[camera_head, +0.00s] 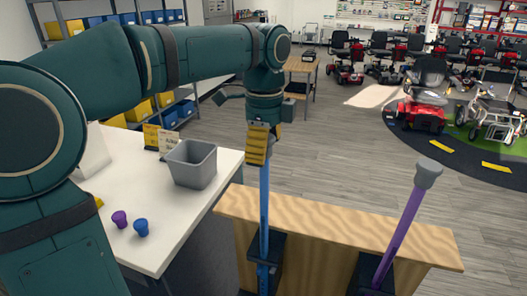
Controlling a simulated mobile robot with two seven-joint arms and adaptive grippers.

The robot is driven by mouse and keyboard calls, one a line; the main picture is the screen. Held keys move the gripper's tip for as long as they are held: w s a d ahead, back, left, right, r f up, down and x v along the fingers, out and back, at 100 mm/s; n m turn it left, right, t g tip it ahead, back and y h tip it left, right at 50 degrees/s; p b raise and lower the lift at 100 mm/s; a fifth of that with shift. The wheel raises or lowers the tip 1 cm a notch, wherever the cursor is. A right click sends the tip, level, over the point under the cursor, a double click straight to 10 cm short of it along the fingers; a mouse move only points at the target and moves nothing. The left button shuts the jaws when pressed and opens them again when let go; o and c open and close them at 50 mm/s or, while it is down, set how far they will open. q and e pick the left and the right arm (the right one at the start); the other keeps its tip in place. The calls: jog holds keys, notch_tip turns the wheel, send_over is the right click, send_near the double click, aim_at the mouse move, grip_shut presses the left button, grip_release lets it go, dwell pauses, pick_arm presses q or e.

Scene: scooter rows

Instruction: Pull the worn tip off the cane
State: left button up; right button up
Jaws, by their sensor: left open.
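A blue cane (264,205) stands upright in a black clamp on the wooden stand; its top end is hidden behind my left gripper. A purple cane (402,231) leans to the right in a second black clamp, with a worn grey tip (428,173) on its upper end. My left gripper (258,152) points down at the top of the blue cane, its yellow fingers open. Whether it touches the cane, and whether a tip sits there, I cannot tell. A purple tip (119,219) and a blue tip (141,228) stand on the white table. My right gripper is out of view.
A grey bin (191,164) stands on the white table (190,222), left of the wooden stand (330,224). Shelves and scooters are far back. Space around the purple cane's tip is clear.

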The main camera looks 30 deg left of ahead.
pick_arm(q)
jog(key=shift+p, duration=0.5)
dwell(1.2)
grip_shut()
dwell(0.3)
jog(key=shift+r, duration=0.1)
jog(key=shift+r+p, duration=2.9)
jog(key=shift+p, duration=0.2)
